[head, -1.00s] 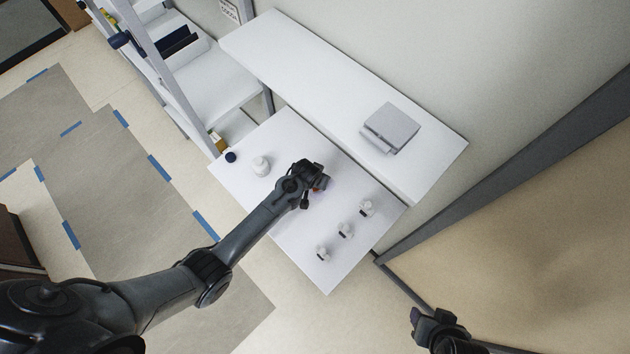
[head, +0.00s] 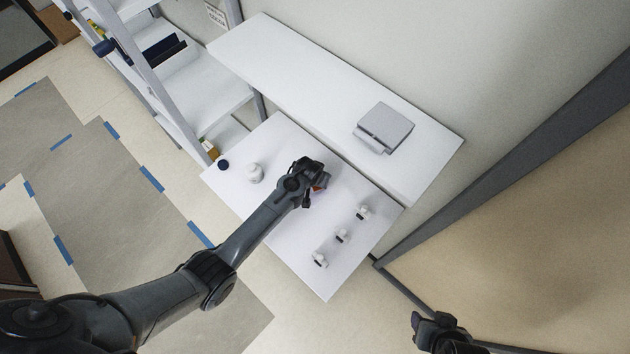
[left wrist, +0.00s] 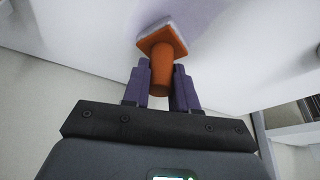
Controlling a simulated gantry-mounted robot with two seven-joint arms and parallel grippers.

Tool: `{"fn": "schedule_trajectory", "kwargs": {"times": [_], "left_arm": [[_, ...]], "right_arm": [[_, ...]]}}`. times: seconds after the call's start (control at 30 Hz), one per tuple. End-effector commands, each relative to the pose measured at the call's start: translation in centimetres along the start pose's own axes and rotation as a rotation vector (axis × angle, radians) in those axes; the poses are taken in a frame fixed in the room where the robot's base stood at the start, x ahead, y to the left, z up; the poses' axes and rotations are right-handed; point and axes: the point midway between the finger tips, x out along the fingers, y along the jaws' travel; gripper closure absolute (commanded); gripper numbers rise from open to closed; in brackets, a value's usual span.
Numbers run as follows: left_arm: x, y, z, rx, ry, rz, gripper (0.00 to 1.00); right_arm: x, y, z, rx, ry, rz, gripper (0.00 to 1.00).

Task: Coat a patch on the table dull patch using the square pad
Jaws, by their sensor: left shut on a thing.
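The square pad (left wrist: 165,38) has an orange handle and a pale grey face. My left gripper (left wrist: 164,78) is shut on the handle, with the pad held out past the fingertips toward the white table top. In the head view my left gripper (head: 316,182) is over the middle of the front white table (head: 285,215), with a bit of orange showing beside it. I cannot tell whether the pad touches the table. A faint purplish shade lies by the pad in the wrist view; I cannot make out a clear dull patch. My right gripper (head: 436,328) is off the table, lower right.
A white jar (head: 254,173) and a dark blue round lid (head: 223,165) stand left of the gripper. Three small white items (head: 342,236) stand in a row to its right. A grey box (head: 384,127) sits on the back counter (head: 300,80). A shelf rack is at left.

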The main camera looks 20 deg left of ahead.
Motion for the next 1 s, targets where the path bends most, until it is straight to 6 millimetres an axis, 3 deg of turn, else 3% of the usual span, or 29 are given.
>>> {"fn": "schedule_trajectory", "kwargs": {"times": [1.0], "left_arm": [[0.9,0.6,-1.4,0.0,0.0,0.0,1.0]], "right_arm": [[1.4,-0.3,0.4,0.008,0.001,-0.007,0.47]]}}
